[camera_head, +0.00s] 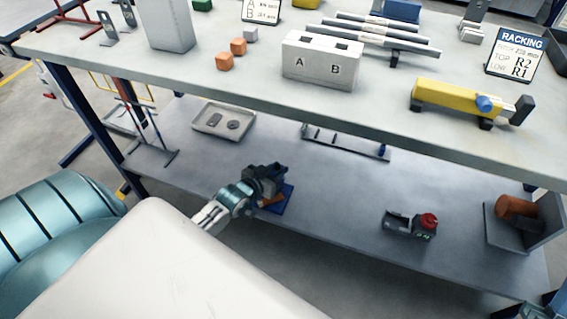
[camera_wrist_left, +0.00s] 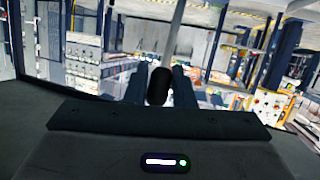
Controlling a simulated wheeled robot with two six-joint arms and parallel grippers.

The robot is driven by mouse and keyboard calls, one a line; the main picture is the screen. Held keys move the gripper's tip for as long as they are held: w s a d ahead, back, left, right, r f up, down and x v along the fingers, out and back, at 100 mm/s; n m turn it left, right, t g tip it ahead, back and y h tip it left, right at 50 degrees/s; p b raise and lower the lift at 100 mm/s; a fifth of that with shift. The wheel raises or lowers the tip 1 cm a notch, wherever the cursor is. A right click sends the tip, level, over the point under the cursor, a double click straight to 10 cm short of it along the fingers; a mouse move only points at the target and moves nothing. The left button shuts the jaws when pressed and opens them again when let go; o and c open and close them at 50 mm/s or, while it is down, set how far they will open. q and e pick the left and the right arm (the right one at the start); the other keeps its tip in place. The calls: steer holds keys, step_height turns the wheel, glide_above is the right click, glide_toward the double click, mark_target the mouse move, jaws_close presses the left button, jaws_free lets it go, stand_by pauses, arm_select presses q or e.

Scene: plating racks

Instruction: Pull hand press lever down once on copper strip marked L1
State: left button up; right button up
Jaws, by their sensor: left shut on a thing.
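My left gripper (camera_head: 268,180) reaches over the lower shelf and covers most of a small device with a blue base (camera_head: 284,205), which looks like the hand press. An orange-brown piece (camera_head: 270,201), perhaps the copper strip, shows just below the gripper; no L1 mark can be read. In the left wrist view, a black knob (camera_wrist_left: 159,87) sits between the two fingers of the left gripper (camera_wrist_left: 160,84), which is shut on it. A grey rod (camera_wrist_left: 175,35), likely the lever, rises behind the knob.
The upper table (camera_head: 215,70) overhangs the lower shelf (camera_head: 335,215). A tray with dark parts (camera_head: 222,132) stands left on the shelf. A grey device with a red knob (camera_head: 410,224) and a bracket with a copper-coloured cylinder (camera_head: 519,209) stand right.

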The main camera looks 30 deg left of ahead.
arm_select(q)
steer(key=shift+w+r, duration=0.15)
steer(key=shift+r, duration=0.1)
steer(key=shift+w+a+r, duration=0.2)
steer(key=shift+w+r, duration=0.05)
steer(key=shift+w, duration=0.55)
steer(key=shift+w+a+r, duration=0.15)
steer(key=shift+w+r, duration=0.1)
steer(key=shift+w, duration=0.5)
steer(key=shift+w+b, duration=0.1)
steer(key=shift+b, duration=0.2)
steer(key=shift+w+a+r+b, duration=0.1)
steer(key=shift+w+a+b, duration=0.15)
steer(key=shift+w, duration=0.6)
steer(key=shift+c, duration=0.2)
steer(key=o, duration=1)
steer(key=shift+d, duration=0.15)
steer(key=shift+s, duration=0.1)
